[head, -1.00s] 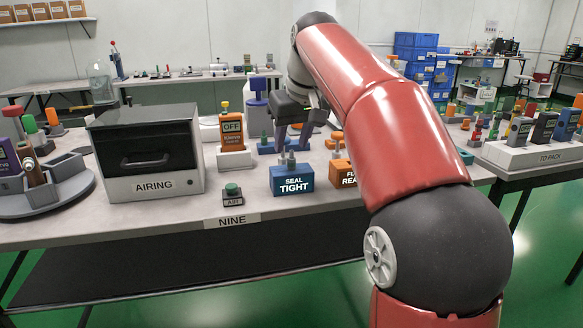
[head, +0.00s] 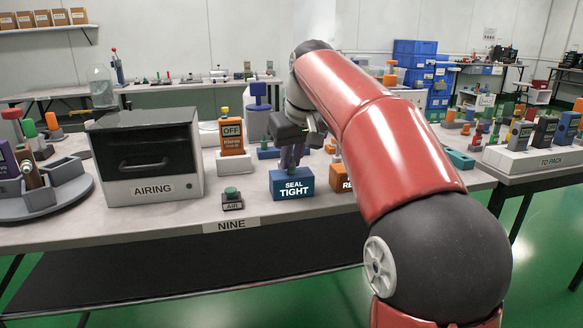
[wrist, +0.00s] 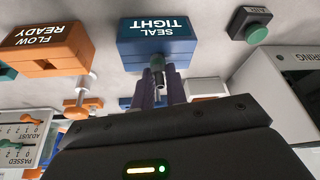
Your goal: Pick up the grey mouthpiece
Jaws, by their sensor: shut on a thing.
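My gripper (head: 290,163) points down over the blue SEAL TIGHT block (head: 293,186), behind its label. In the wrist view, the purple fingers (wrist: 160,78) are shut on a small grey piece (wrist: 157,80), which looks like the grey mouthpiece, at the edge of the SEAL TIGHT block (wrist: 158,47). The fingers hide most of it. I cannot tell whether it is still seated in the block.
The orange FLOW READY block (wrist: 45,52) is beside the blue block. The green AIR button (head: 232,195), an orange tester (head: 232,133) and the AIRING box (head: 150,188) stand to the left in the head view. Bare table lies in front.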

